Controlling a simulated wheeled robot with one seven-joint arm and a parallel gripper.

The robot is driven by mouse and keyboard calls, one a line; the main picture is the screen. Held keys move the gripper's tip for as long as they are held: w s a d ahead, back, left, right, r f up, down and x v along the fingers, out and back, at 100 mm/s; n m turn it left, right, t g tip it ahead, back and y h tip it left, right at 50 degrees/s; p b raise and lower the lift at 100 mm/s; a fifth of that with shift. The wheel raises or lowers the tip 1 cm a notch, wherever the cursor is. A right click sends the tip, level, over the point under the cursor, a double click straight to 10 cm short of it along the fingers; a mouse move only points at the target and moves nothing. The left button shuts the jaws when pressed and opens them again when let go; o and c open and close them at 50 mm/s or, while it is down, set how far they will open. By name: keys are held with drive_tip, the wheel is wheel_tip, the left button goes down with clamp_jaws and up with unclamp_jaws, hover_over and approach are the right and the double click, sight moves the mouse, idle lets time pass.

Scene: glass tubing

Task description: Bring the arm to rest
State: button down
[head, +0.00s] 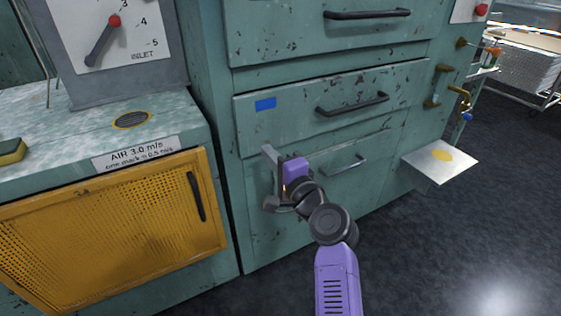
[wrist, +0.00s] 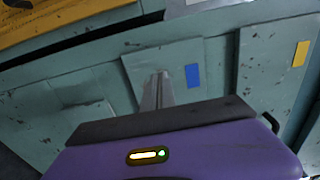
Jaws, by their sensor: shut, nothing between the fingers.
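My gripper (head: 269,153) is in front of the lower drawers of the teal cabinet (head: 240,200) in the head view. Its grey fingers point up and away from my purple arm, near the left side of the drawer fronts. In the wrist view the fingers (wrist: 158,88) are together, with nothing seen between them, against a teal panel behind. I cannot tell how far they are from the drawer front. My arm is bent and reaches in from the bottom of the head view.
The drawers have dark handles (head: 353,104), and a blue label (head: 265,104) marks one. A yellow mesh door (head: 110,230) is at left under a worktop (head: 60,150). A small pale shelf (head: 422,165) juts out at right. Dark floor (head: 470,235) is open at right.

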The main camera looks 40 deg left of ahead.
drive_tip(key=v, duration=0.5)
drive_tip(key=shift+p, duration=0.4)
